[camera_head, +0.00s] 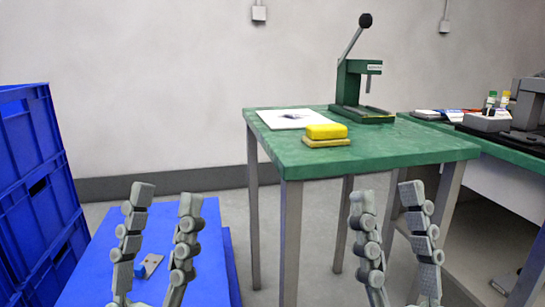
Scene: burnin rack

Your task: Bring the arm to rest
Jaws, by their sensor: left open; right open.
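My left gripper (166,198) is at the lower left with its two grey fingers pointing up and spread apart. It is open and empty, in front of the blue surface. My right gripper (386,194) is at the lower right, also with its fingers up and apart. It is open and empty, in front of the green-topped table's legs. Both grippers appear apart from the things around them. The lower parts of both arms are cut off by the bottom edge of the view.
Stacked blue crates (40,185) stand at the left. A low blue surface (215,262) bears a small metal-and-blue part (150,265). The green table (400,150) holds a yellow block (326,131), a white sheet (275,119) and a green lever press (350,85). A cluttered bench (515,157) is at right.

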